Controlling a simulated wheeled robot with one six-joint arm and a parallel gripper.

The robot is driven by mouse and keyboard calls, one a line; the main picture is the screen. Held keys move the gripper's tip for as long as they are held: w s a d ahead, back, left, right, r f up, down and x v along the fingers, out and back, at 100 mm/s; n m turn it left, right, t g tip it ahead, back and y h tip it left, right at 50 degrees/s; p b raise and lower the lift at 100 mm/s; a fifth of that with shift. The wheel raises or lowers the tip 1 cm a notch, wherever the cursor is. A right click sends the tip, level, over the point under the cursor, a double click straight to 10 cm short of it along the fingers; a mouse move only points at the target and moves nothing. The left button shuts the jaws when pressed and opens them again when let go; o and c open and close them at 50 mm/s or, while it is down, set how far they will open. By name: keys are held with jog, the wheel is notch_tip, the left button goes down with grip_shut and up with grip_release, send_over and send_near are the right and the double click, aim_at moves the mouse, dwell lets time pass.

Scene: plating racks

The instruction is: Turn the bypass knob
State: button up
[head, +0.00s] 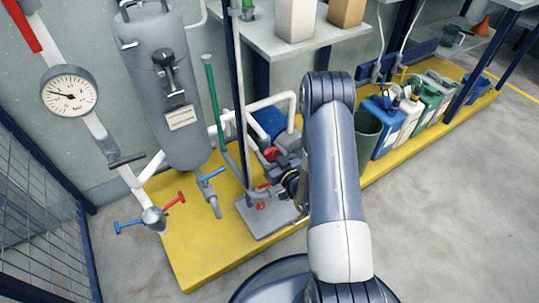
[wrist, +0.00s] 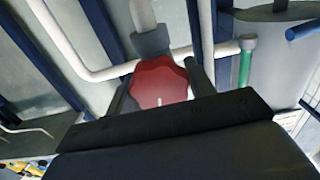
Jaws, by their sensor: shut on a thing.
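The red lobed knob (wrist: 163,82) is in the middle of the wrist view, with a short white mark on its face. My gripper (wrist: 160,86) has one dark finger on each side of it and is shut on it. A grey fitting and a white pipe show just behind the knob. In the head view my gripper (head: 290,183) is low by the pump unit, partly hidden by my arm. Several red parts show there, one of them a red knob (head: 271,154); I cannot tell which one is held.
A grey tank (head: 178,95) and a pressure gauge (head: 69,92) stand at left. Blue and red valve handles (head: 210,176) and a green pipe (head: 214,105) are close by. A yellow platform (head: 190,260) carries the equipment. Jerrycans (head: 410,110) and a dark bin (head: 366,135) stand at right.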

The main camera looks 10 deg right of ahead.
jog(key=shift+m+b, duration=0.3)
jog(key=shift+m, duration=0.7)
jog(key=o, duration=1)
jog(key=p+v, duration=0.1)
jog(key=v, duration=0.9)
jog(key=shift+s+d+p, duration=0.1)
jog(key=shift+s+p, duration=0.3)
